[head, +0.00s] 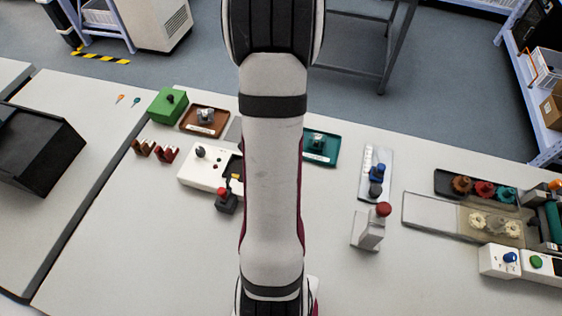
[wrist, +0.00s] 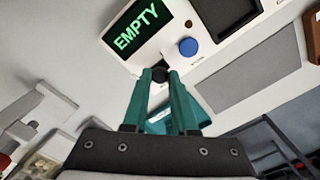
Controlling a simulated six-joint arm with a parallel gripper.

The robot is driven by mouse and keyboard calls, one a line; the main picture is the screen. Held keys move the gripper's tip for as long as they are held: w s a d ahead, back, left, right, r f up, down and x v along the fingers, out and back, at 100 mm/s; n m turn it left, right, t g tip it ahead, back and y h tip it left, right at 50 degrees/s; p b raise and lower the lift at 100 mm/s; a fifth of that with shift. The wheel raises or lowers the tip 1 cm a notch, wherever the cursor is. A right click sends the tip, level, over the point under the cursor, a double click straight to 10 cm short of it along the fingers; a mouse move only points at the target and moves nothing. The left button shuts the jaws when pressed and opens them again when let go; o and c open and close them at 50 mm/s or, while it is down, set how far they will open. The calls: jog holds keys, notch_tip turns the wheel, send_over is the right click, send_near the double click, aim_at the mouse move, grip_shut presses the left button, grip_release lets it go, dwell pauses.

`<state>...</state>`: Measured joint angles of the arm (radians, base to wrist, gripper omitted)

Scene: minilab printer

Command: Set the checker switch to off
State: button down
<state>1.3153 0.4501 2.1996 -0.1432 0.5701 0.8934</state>
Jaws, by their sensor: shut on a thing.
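In the wrist view, a white panel carries a dark display reading EMPTY in green letters (wrist: 137,28), a round blue button (wrist: 188,46) and a small black knob (wrist: 160,68), which looks like the checker switch. My gripper (wrist: 160,80) has teal fingers that are shut on this knob, one on each side. The fingers hide much of the knob, and I cannot tell which setting it points to.
A grey pad (wrist: 250,75) and a brown tray (wrist: 314,35) lie beside the panel. In the head view, a white box with a dark knob (head: 193,168) stands left of my arm, a teal tray (head: 331,147) right of it. A red-topped block (head: 368,232) stands farther right.

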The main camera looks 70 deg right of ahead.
jog(key=shift+s, duration=0.1)
dwell(0.7)
jog(key=shift+s, duration=1.25)
jog(key=c, duration=0.7)
grip_release()
jog(key=shift+r, duration=0.1)
notch_tip(320, 180, up, 16)
jog(key=shift+w+f, duration=0.1)
jog(key=shift+f, duration=0.1)
